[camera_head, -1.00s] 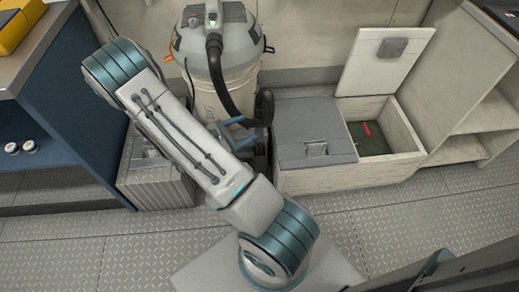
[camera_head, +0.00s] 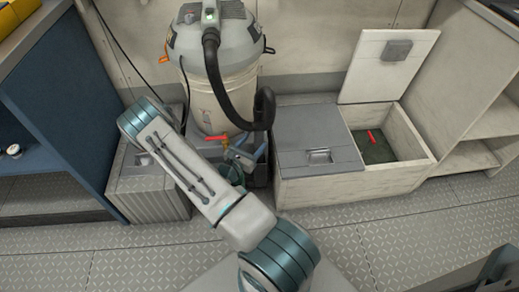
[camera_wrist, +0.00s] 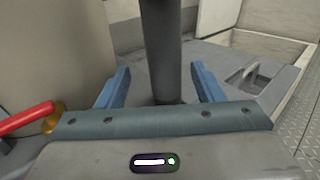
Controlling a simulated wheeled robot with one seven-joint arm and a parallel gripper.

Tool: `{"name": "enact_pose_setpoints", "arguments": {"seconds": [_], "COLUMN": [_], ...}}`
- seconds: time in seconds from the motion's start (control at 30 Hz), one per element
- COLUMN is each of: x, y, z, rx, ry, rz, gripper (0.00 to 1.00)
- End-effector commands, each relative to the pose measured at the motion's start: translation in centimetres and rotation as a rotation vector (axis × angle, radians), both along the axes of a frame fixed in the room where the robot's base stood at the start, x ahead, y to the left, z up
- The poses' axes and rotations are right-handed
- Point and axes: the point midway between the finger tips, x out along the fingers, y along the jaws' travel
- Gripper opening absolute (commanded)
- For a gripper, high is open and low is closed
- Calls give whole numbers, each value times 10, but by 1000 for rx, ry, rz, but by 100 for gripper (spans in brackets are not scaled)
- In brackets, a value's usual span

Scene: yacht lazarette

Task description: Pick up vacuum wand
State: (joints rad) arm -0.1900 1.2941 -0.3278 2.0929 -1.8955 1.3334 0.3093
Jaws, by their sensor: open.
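The vacuum wand, a dark upright tube (camera_wrist: 162,45), stands between the two blue fingers of my gripper (camera_wrist: 161,76) in the wrist view. The fingers are open on either side of it, and I cannot tell whether either touches it. In the head view the black wand (camera_head: 264,110) stands at the right of the grey and cream vacuum (camera_head: 222,92), at the end of its black hose (camera_head: 216,75). My gripper (camera_head: 252,152) is low beside the vacuum, just below the visible part of the wand. The wand's lower end is hidden.
A red-handled valve (camera_head: 217,137) sits low on the vacuum, close to my gripper's left side in the wrist view (camera_wrist: 25,119). A bin with a closed grey lid (camera_head: 310,132) and an open compartment (camera_head: 385,150) stand right. A ribbed grey box (camera_head: 150,190) stands left.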

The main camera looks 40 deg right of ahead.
Motion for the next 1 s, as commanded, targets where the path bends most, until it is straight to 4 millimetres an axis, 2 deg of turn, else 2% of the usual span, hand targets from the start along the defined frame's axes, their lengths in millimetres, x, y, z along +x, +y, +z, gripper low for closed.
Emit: {"name": "enact_pose_setpoints", "arguments": {"seconds": [0.17,0.37,0.5,0.77,0.8,0.97,1.0], "x": [3,7,13,15,15,15,15], "y": [-12,-41,-55,-59,-59,-58,-58], "z": [-1,-9,-6,-5,-5,-5,-5], "rx": [-1,0,0,0,0,0,0], "ry": [0,-2,-3,-1,-1,-1,-1], "rz": [-1,-4,-2,0,0,0,0], "gripper": [61,61,61,61,58,14,13]}}
